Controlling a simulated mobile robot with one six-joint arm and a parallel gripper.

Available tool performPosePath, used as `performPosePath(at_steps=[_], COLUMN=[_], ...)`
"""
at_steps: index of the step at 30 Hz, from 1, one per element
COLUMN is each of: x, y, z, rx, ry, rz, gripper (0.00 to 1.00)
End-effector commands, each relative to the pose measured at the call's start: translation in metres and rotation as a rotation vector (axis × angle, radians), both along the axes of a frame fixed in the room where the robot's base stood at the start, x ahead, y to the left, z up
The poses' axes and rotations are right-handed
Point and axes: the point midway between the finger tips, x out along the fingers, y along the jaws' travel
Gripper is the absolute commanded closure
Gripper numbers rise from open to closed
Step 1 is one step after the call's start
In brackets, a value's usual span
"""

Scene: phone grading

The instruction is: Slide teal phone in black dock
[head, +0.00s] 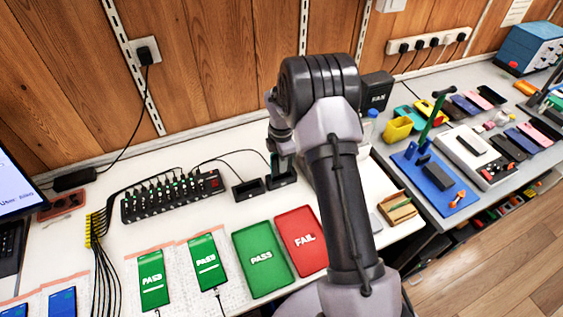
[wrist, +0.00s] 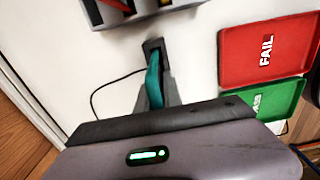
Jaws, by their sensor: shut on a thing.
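The teal phone (wrist: 153,85) shows in the wrist view as a narrow edge, clamped between the dark fingers of my gripper (wrist: 156,97). A black dock (wrist: 153,46) lies right at the phone's far end; I cannot tell whether the phone is seated in it. In the head view my gripper (head: 281,160) points down over the right one of two small black docks (head: 281,178). The other black dock (head: 248,189) stands empty to its left. The phone is mostly hidden by my gripper there.
A green PASS tray (head: 262,251) and a red FAIL tray (head: 301,240) lie in front of the docks. A black charging hub (head: 172,197) with cables stands left. Phones with green PASS screens (head: 154,279) lie front left. A black FAN box (head: 376,92) stands behind my arm.

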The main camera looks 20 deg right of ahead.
Motion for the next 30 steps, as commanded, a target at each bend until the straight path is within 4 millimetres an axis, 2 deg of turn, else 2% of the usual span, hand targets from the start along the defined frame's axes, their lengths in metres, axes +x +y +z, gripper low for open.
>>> performPosePath(at_steps=[5, 6, 9, 10, 26, 30], x=[0.0003, 0.0003, 0.0002, 0.0002, 0.0, 0.0001], y=[-0.0001, -0.0001, -0.0001, -0.0001, 0.0, 0.0], z=[0.0005, 0.0005, 0.0005, 0.0005, 0.0003, 0.0054], rx=[0.0, 0.0, 0.0, 0.0, 0.0, 0.0], ry=[-0.001, -0.001, -0.001, -0.001, 0.0, 0.0], rz=[0.0, 0.0, 0.0, 0.0, 0.0, 0.0], gripper=[1.0, 0.85, 0.66, 0.64, 0.64, 0.64])
